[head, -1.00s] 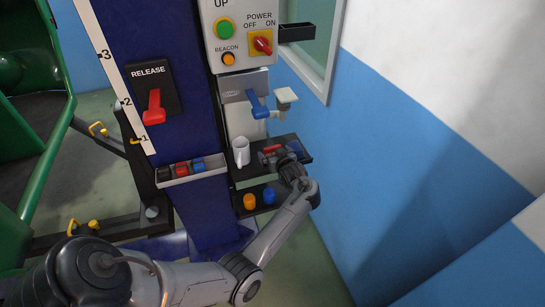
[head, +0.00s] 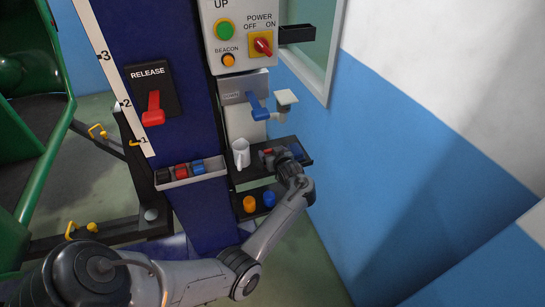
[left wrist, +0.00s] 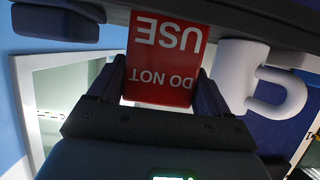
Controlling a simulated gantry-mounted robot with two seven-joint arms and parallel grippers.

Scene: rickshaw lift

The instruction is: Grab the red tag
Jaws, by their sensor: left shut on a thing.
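The red tag (left wrist: 163,62), with white "DO NOT USE" lettering, shows upside down in the left wrist view between the fingers of my left gripper (left wrist: 160,90). The gripper is shut on it. In the head view, my left gripper (head: 270,160) is at the dark upper shelf (head: 240,176), right of the white mug. A small red part of the tag (head: 267,152) shows by the fingers there. My right gripper is in neither view.
A white mug (head: 241,154) stands close beside the tag, and also shows in the wrist view (left wrist: 250,75). A blue item (head: 296,152) is at the shelf's right end. Orange (head: 249,204) and blue (head: 269,199) objects sit on the lower shelf. A blue-white wall (head: 400,150) stands right.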

